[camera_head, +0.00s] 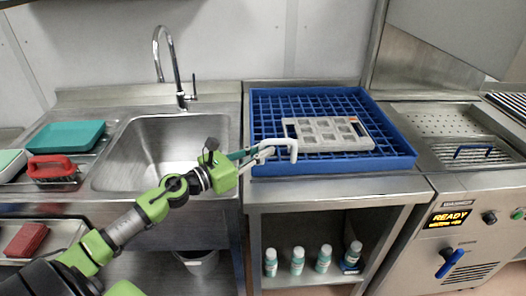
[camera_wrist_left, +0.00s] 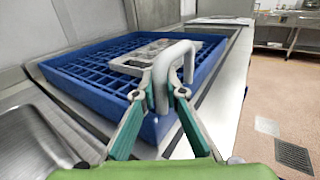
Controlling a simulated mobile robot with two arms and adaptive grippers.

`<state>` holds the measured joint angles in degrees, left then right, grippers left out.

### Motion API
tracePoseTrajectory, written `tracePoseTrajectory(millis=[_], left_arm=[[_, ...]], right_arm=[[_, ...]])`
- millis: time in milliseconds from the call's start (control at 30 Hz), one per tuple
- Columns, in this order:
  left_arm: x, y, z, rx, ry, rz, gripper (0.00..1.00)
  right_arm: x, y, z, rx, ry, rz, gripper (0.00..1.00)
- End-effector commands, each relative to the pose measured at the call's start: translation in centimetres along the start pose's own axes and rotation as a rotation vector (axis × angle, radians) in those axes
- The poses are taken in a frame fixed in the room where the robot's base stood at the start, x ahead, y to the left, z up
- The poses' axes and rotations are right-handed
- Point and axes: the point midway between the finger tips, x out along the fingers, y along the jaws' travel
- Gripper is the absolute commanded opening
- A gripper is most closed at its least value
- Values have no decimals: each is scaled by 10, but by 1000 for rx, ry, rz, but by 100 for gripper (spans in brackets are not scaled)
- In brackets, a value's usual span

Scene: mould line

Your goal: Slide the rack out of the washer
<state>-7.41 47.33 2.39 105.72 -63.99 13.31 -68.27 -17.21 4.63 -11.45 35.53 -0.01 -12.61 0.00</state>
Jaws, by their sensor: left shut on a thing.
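The blue rack (camera_head: 395,137) lies flat on the steel table between the sink and the washer (camera_head: 455,225), outside the washer; it also fills the middle of the left wrist view (camera_wrist_left: 85,88). A grey mould (camera_head: 330,133) with several square pockets lies in the rack. My left gripper (camera_head: 265,153) is at the rack's front left edge, shut on a pale grey U-shaped handle (camera_wrist_left: 160,80). Whether the handle joins the rack or the mould, I cannot tell. My right gripper is out of view.
A sink (camera_head: 160,155) with a tap is left of the rack. A green box (camera_head: 67,137) and a red-handled brush (camera_head: 52,168) lie at far left. Several bottles (camera_head: 297,258) stand on the shelf below. The washer's raised hood (camera_head: 455,30) is at upper right; its display reads READY.

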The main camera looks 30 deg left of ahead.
Motion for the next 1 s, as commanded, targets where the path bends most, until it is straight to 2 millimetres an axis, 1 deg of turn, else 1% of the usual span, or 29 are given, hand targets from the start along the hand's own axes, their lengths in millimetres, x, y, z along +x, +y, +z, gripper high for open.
tracePoseTrajectory(millis=[67,100,167,500,633,767,1000], left_arm=[[-1,2,-3,1,5,3,0],[-1,2,-3,1,5,3,14],[-1,2,-3,1,5,4,29],[-1,1,-1,1,2,2,29],[-6,1,-1,0,2,3,29],[-22,1,-2,-2,4,3,29],[-66,1,-3,-3,4,6,29]], right_arm=[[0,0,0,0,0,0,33],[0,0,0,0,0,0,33],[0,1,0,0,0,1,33],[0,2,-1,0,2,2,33],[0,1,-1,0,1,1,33],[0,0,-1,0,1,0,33],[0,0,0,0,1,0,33]])
